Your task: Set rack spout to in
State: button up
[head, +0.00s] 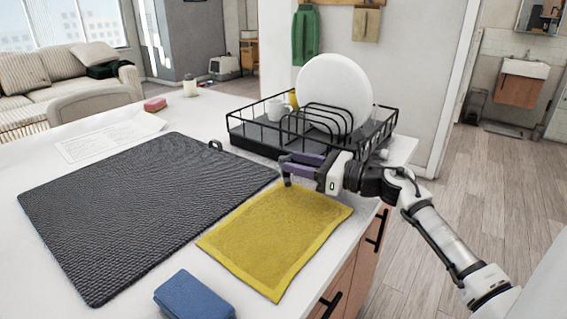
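The black wire dish rack (247,137) stands on the white counter near its far right end. My gripper (284,169) is in front of the rack's near side, above the far edge of the yellow cloth. Its purple fingers point left and look apart, with nothing visible between them. I cannot clearly make out the rack's spout or its position; my gripper and arm cover part of the rack's near side.
A dark textured mat (150,205) covers much of the counter. The yellow cloth (278,232) lies below my gripper, and a blue sponge-like block (194,296) is at the front. A small dark ring-shaped thing (215,146) is by the mat's far corner. Drawers with handles (377,230) are below the right edge.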

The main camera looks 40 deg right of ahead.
jog(key=b+v, duration=0.1)
jog(key=v, duration=0.7)
jog(key=shift+s+d, duration=0.2)
jog(key=shift+s, duration=0.15)
jog(key=shift+c, duration=0.4)
